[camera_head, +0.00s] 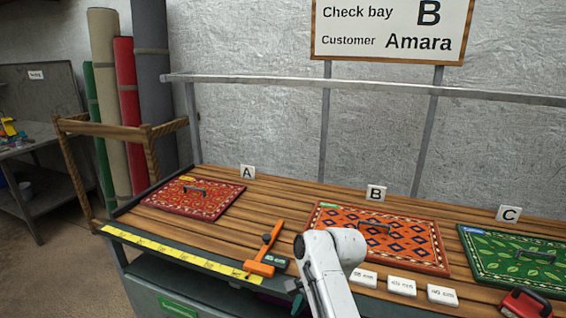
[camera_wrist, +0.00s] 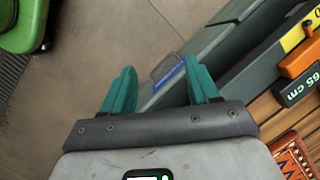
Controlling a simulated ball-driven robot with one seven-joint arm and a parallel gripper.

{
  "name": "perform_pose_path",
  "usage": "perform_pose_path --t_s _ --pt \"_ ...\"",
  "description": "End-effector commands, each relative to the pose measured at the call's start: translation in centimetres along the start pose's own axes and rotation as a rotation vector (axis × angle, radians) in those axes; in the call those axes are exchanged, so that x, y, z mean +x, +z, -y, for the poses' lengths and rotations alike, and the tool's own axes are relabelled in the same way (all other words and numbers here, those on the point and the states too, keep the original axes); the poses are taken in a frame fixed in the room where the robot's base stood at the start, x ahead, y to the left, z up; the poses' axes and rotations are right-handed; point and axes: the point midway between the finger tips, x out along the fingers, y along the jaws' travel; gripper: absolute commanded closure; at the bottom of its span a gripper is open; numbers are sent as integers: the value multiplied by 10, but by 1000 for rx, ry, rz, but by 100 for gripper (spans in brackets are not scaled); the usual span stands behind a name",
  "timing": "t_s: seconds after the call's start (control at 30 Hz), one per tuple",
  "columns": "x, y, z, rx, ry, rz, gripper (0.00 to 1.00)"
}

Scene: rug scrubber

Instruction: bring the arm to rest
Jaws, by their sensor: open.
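My arm shows in the head view as a white link in front of the table's near edge, and it hides part of the orange rug. In the wrist view my gripper (camera_wrist: 160,92) has two teal fingers spread wide apart with nothing between them. The fingers point over the floor beside the grey side of the table (camera_wrist: 225,60).
On the slatted table lie red rug A (camera_head: 193,198), orange rug B (camera_head: 330,219) and green rug C (camera_head: 500,268). An orange measuring tool (camera_head: 262,262), several white blocks (camera_head: 402,286) and a red-black object (camera_head: 525,303) lie near the front edge. A wall sign (camera_head: 390,28) reads "B, Amara".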

Motion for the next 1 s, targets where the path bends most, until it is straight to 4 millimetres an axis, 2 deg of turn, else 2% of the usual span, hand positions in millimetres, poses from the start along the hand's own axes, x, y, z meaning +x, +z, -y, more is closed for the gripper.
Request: perform_pose_path --t_s 0.03,0.23,0.5,0.67,0.8,0.9,1.0 --pt "12 -7 -17 -24 2 -11 40" --pt "52 -32 -98 -183 1 -81 40" --pt "84 -39 -222 -420 34 -179 40" --pt "88 -27 -296 -560 72 -231 40" --pt "82 -9 -358 -682 116 -270 40" --pt "74 5 -394 -760 148 -292 40" --pt "65 18 -421 -821 174 -308 40"
